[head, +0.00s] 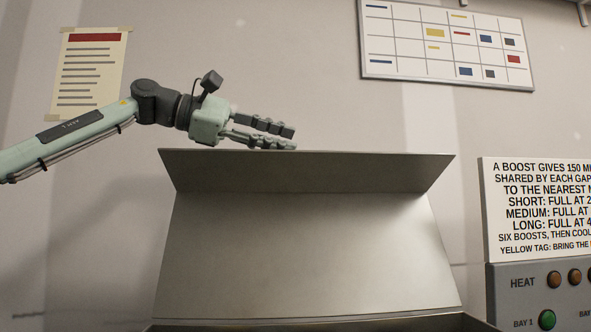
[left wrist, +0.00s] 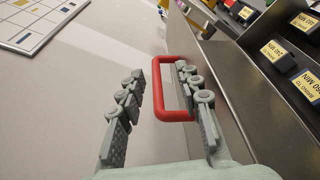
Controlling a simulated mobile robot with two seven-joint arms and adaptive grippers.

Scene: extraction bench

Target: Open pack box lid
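The pack box lid (head: 300,240) is a grey metal panel with a folded flange along its top edge. It stands raised and steeply tilted in the head view. My left gripper (head: 294,138) is just above the flange's upper edge, left of its middle. In the left wrist view, a red handle (left wrist: 160,88) sticks out from a metal panel. My left gripper (left wrist: 160,78) has its fingers apart, with the handle's bar between them. One finger overlaps the handle's loop; I cannot tell whether either touches it. The handle is hidden in the head view. My right gripper is out of view.
A box rim (head: 320,325) shows below the lid. A control panel (head: 530,283) with knobs and a text sign (head: 535,210) stand at the right. A wall chart (head: 445,45) and a paper notice (head: 90,70) hang behind. Yellow-labelled dark blocks (left wrist: 278,55) show in the wrist view.

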